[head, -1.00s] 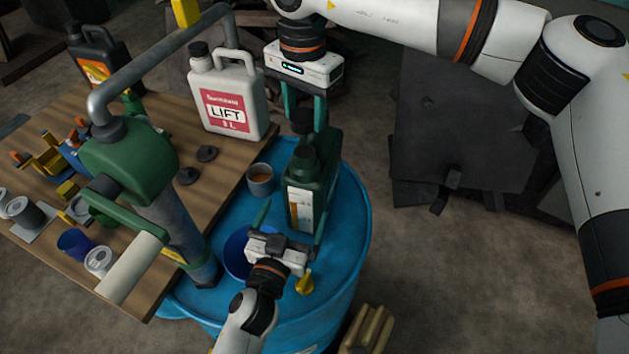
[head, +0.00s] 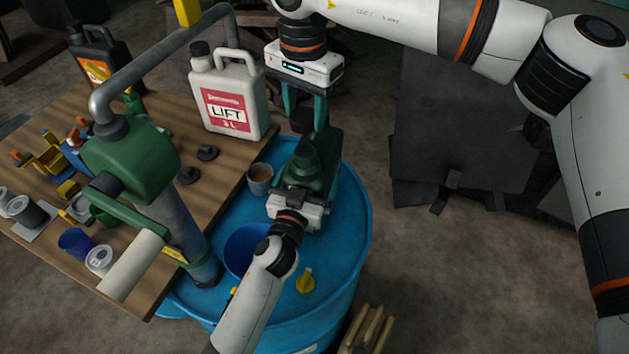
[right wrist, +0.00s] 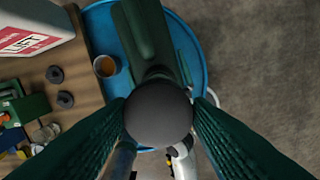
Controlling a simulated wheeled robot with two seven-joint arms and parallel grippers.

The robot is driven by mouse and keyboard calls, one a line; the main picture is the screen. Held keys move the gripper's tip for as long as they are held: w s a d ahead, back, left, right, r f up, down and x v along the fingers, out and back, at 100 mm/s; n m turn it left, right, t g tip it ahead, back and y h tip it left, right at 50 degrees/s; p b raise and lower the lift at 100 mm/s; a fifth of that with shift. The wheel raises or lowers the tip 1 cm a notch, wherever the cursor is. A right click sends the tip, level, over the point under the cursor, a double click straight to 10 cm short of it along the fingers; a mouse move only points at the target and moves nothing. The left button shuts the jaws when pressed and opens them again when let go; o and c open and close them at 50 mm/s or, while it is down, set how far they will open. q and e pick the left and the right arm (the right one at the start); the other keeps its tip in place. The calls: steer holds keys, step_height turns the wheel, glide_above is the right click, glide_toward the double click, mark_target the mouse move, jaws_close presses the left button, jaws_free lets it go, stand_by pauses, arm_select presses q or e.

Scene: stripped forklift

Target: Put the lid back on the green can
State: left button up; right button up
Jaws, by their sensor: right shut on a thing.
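The dark green can (head: 318,178) stands on the blue drum; its upper part also shows in the right wrist view (right wrist: 148,35). My right gripper (head: 303,124) is shut on the round black lid (right wrist: 159,113) and holds it over the can's top. In the head view the lid (head: 302,121) looks close above the neck; I cannot tell whether they touch. My left gripper (head: 297,203) is low at the near side of the can, in front of its label. Its dark green fingers blend with the can, so their opening is hidden.
The blue drum top (head: 225,232) carries a small cup (head: 260,181), a blue bowl (head: 246,247) and a yellow piece (head: 305,281). A green hand pump (head: 130,160) rises at the left. A white LIFT jug (head: 228,95) stands on the wooden table (head: 215,180).

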arm_select(q)
steer(key=c, duration=1.2)
arm_select(e)
glide_above(306, 151)
steer(key=shift+f, duration=2.5)
steer(key=shift+f, duration=0.15)
arm_select(q)
steer(key=shift+f, duration=0.1)
arm_select(e)
steer(key=shift+f, duration=0.75)
steer(key=shift+f, duration=0.6)
